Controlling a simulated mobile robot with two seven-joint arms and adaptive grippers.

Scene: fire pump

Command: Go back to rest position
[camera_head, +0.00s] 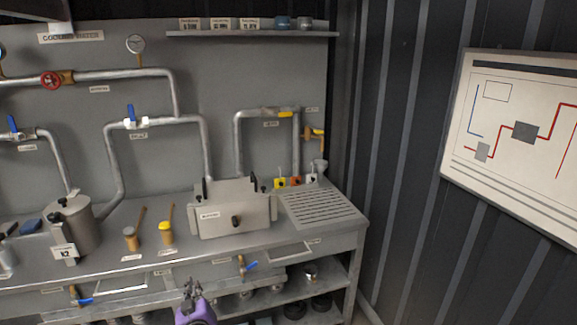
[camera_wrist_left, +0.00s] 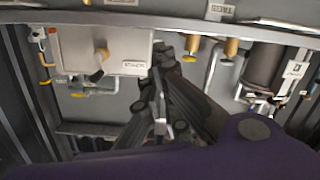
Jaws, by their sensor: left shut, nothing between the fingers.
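My left gripper (camera_head: 190,290) shows at the bottom of the head view, in front of the bench's front edge. Its purple wrist part is below it. The fingers are together with nothing between them, and no bench object touches them in the head view. The left wrist view also shows the dark gripper (camera_wrist_left: 162,100), with the bench scene upside down behind it. My right gripper is in neither view.
Pipes with valves line the wall behind. Lower shelves hold dark round items (camera_head: 321,302). A diagram board (camera_head: 515,140) hangs at right.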

